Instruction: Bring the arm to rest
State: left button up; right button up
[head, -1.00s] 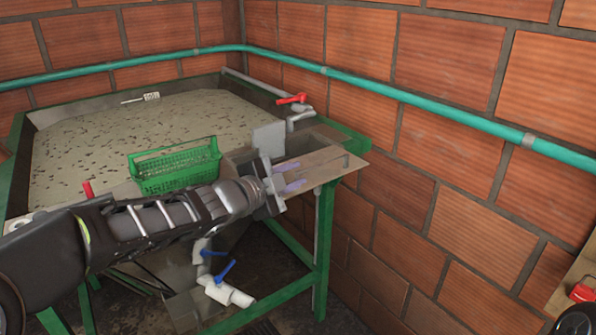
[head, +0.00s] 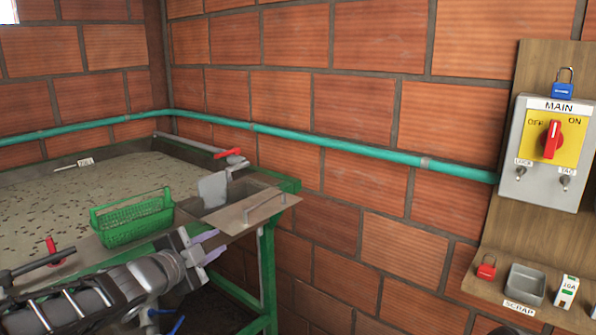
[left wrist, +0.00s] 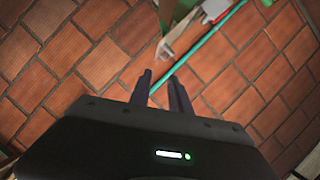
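My left arm comes in from the lower left of the head view. My left gripper (head: 213,246) is in front of the green-framed tank, below and beside its metal end plate (head: 240,212). Its two pale fingers are apart with nothing between them. In the left wrist view the fingers (left wrist: 160,88) also stand apart and empty, with brick wall beyond them. My right gripper is not in view.
A green basket (head: 130,222) sits on the rim of the tank (head: 60,200). A teal pipe (head: 330,147) runs along the brick wall. At right, a wooden board carries a MAIN switch box (head: 545,155), a blue padlock (head: 563,88), a red padlock (head: 486,268) and a SCRAP tray (head: 526,285).

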pick_arm(q)
jog(key=s+d+f+n+g, duration=0.1)
jog(key=s+f+n+g, duration=0.3)
jog(key=f, duration=0.7)
jog(key=s+d+f+n+y, duration=0.15)
jog(key=f+n, duration=0.35)
jog(key=f, duration=0.6)
jog(key=s+d+f+n+g, duration=0.15)
jog(key=s+f+n, duration=0.3)
jog(key=f, duration=0.55)
jog(key=s+d+f+n+g, duration=0.2)
jog(key=s+d+f+g, duration=0.1)
jog(key=s+f, duration=0.7)
jog(key=s+d+f+n+g, duration=0.2)
jog(key=s+f+g, duration=0.3)
jog(key=s+f, duration=0.5)
jog(key=s+d, duration=0.1)
jog(key=s, duration=0.5)
jog(key=shift+s+f, duration=0.15)
jog(key=shift+f, duration=0.15)
